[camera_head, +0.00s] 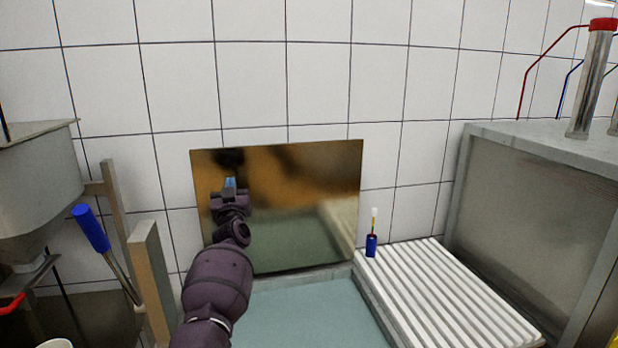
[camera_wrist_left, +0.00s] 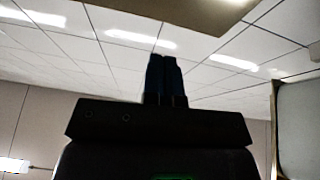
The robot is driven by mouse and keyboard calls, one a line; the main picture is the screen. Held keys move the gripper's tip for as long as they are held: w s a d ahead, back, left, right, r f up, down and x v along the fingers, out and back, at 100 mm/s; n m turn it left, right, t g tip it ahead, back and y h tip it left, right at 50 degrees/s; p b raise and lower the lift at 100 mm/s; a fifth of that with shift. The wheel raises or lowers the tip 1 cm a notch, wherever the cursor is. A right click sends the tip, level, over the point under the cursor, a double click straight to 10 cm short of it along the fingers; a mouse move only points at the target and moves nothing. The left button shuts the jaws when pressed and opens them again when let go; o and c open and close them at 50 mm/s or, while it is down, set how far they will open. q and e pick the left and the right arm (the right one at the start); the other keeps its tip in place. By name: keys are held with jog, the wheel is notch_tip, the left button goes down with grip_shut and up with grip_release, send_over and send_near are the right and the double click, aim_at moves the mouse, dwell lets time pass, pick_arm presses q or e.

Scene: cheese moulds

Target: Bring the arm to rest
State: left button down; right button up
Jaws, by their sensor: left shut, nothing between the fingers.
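My left gripper (camera_head: 230,184) is in front of the brownish reflective panel on the tiled wall, with its blue fingertips pointing up. In the left wrist view the gripper's two dark blue fingers (camera_wrist_left: 162,76) stand side by side, shut, with nothing between them. My left arm comes up from the bottom of the head view. My right gripper is not in view.
The reflective panel (camera_head: 300,210) stands behind a pale green surface (camera_head: 305,318). To its right are a white ribbed board (camera_head: 450,290), a small blue-based item (camera_head: 371,245) and a grey metal cabinet (camera_head: 540,200). A steel hopper (camera_head: 35,180) and blue-handled tool (camera_head: 91,228) are left.

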pick_arm(q)
notch_tip(320, 180, up, 6)
jog(key=s+d+m+h, duration=0.1)
jog(key=s+d+h, duration=0.1)
jog(key=h, duration=0.1)
jog(key=s+a+f+m+g+h+b, duration=0.1)
jog(key=s+f+g, duration=0.4)
jog(key=s+f, duration=1.8)
jog(key=s+a+f+m+g+h+b, duration=0.1)
jog(key=s+f+g, duration=0.4)
jog(key=s+f, duration=1.8)
jog(key=s+a+m+h, duration=0.1)
jog(key=s+m, duration=0.1)
jog(key=s, duration=0.2)
jog(key=shift+s, duration=0.15)
